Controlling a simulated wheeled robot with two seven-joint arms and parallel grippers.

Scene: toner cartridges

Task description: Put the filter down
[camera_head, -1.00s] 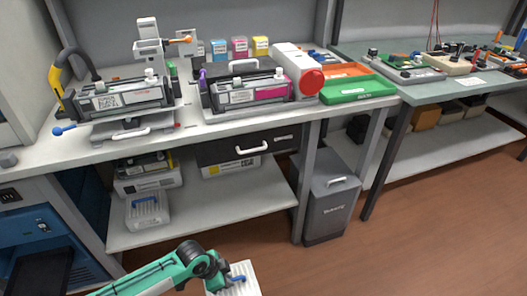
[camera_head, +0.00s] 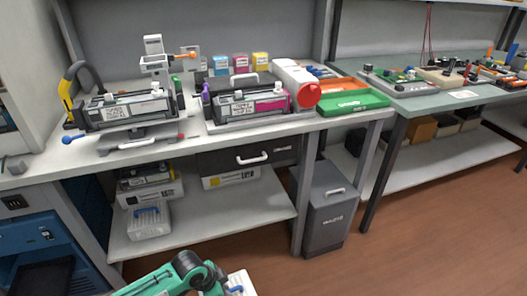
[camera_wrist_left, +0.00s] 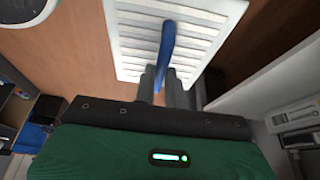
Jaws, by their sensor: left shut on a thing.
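The filter is a white slatted panel (camera_wrist_left: 205,45) with a blue handle (camera_wrist_left: 166,50). My left gripper (camera_wrist_left: 168,84) is shut on the blue handle in the left wrist view, with the panel beyond the fingers. In the head view the filter (camera_head: 245,284) shows at the bottom edge, partly cut off, by my left gripper (camera_head: 232,290). It is in front of the bench, and the brown floor shows beyond it in the wrist view. My right gripper is not in view.
A similar white slatted piece with a blue handle (camera_head: 148,217) is on the lower shelf (camera_head: 205,232), whose right part is clear. Two cartridge units (camera_head: 250,105) stand on the bench top. A grey bin (camera_head: 327,212) stands on the floor at the right.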

